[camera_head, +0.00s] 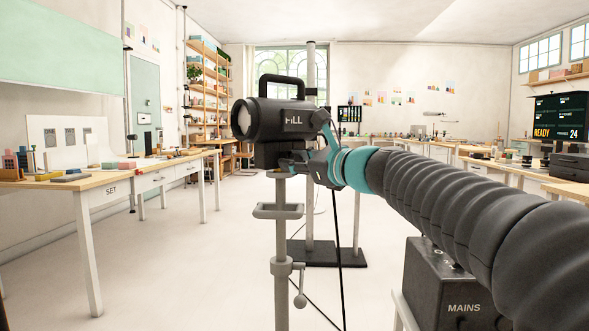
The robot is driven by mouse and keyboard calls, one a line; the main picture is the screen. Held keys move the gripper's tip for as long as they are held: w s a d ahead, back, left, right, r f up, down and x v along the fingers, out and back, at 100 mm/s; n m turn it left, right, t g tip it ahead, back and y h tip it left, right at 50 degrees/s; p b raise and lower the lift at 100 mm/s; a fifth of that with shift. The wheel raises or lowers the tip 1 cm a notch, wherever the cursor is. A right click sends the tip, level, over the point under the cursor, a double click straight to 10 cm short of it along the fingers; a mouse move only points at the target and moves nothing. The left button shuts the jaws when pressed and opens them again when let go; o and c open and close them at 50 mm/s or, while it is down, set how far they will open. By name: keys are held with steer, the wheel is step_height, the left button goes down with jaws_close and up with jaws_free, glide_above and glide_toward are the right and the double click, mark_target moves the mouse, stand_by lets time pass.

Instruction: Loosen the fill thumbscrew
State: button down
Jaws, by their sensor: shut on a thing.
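The fill lamp (273,122), a dark grey cylinder with a top handle and the word FILL on its side, is mounted on a grey stand (281,230) in the middle of the head view. My gripper (308,168) comes in from the right and sits at the lower right of the lamp housing, near the mount. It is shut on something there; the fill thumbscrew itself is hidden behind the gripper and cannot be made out. A grey clamp with a handle (299,296) is lower on the stand.
A dark MAINS box (452,290) stands at the lower right below my arm. A black base plate with a pole (335,250) and hanging cables are behind the stand. A SET table (110,186) with blocks is at left. Floor between table and stand is clear.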

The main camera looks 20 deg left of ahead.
steer(key=shift+n+b, duration=0.3)
steer(key=shift+n, duration=0.4)
steer(key=c, duration=0.8)
jaws_free()
steer(key=v, duration=1.2)
